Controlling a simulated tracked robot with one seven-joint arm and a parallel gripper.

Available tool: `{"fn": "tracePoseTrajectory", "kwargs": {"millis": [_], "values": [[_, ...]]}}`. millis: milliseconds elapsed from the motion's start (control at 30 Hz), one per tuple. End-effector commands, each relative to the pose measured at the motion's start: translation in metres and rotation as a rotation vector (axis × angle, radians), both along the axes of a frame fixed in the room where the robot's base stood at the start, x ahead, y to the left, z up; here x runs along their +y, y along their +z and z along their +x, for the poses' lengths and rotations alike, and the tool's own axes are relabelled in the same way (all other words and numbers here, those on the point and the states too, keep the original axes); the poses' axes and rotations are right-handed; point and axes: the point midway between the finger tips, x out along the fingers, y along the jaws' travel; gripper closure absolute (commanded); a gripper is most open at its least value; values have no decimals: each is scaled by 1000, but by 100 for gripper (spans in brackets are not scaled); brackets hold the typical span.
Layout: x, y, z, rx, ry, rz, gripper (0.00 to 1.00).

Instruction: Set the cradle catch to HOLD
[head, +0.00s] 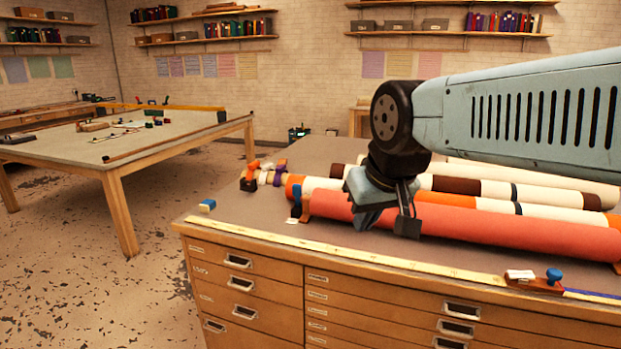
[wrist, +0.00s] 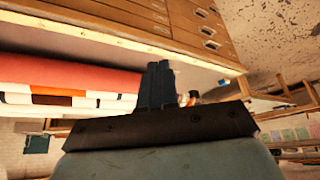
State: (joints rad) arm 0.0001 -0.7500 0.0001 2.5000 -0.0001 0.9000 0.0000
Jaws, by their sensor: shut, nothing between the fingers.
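A small blue upright piece (head: 296,196) stands at the left end of the coral roll (head: 450,228), beside a wooden cradle block (head: 306,203). It may be the cradle catch, but I cannot read any HOLD mark or its setting. My gripper (head: 366,214) hangs over the front of the coral roll, to the right of the blue piece. In the wrist view my gripper (wrist: 159,84) has its dark fingers together and empty. Contact with the roll cannot be told.
More banded rolls (head: 520,194) lie behind the coral one. A wooden slider with a blue knob (head: 553,276) sits on the measuring strip (head: 400,262) along the cabinet's front edge. A small blue-and-white block (head: 207,205) lies at the left corner. The top between is mostly clear.

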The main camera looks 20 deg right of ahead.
Motion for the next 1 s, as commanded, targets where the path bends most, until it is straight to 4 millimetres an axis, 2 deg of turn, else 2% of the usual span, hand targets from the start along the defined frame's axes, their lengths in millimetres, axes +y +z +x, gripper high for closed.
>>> {"fn": "tracePoseTrajectory", "kwargs": {"millis": [400, 567, 667, 1000], "values": [[0, 0, 0, 1, 1, 0, 100], [0, 12, 13, 20, 17, -8, 100], [-12, 27, 31, 47, 46, -20, 100], [-10, 83, 125, 175, 189, -62, 100]]}}
